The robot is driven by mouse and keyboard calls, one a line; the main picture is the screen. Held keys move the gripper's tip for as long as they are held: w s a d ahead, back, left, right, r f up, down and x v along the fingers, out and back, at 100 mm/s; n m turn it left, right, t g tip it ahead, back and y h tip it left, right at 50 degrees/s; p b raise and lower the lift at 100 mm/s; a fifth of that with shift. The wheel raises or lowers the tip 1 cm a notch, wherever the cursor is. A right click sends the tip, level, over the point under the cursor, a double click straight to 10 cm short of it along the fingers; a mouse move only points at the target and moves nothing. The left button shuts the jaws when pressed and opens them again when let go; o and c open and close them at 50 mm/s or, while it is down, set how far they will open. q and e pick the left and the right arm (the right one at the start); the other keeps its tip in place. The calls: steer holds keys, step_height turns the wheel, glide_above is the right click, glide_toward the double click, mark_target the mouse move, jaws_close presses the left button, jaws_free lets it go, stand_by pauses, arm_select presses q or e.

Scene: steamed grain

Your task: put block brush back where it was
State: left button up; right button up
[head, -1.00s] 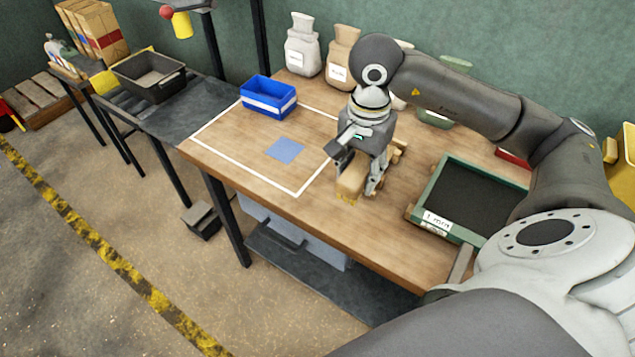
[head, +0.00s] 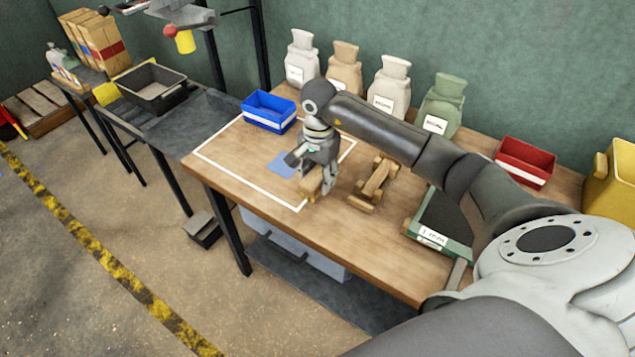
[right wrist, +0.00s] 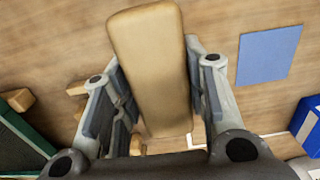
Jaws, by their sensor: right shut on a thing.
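The block brush (head: 311,185), a pale wooden block with rounded corners, is in my right gripper (head: 317,182). In the right wrist view the block brush (right wrist: 150,62) lies lengthwise between the two fingers, which are shut on it from both sides. The gripper is over the right part of the white-outlined area, just right of a flat blue square (head: 284,164). The blue square also shows in the right wrist view (right wrist: 268,55), apart from the brush. I cannot tell whether the brush touches the table. A wooden stand (head: 373,186) is to the right, empty. My left gripper is not in view.
A blue bin (head: 269,112) stands behind the gripper to the left. Several sacks (head: 390,88) line the wall. A green-framed sieve tray (head: 440,240) lies to the right, partly under my arm, with a red bin (head: 525,162) behind. The table's front edge is close.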

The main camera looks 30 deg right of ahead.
steer(key=shift+w+f, duration=0.2)
steer(key=shift+f, duration=0.1)
step_height(320, 180, down, 2)
steer(key=shift+a+f+p, duration=0.1)
steer(key=shift+f+p, duration=0.05)
steer(key=shift+p, duration=0.55)
steer(key=shift+f, duration=0.3)
steer(key=shift+f, duration=0.2)
steer(key=o, duration=0.9)
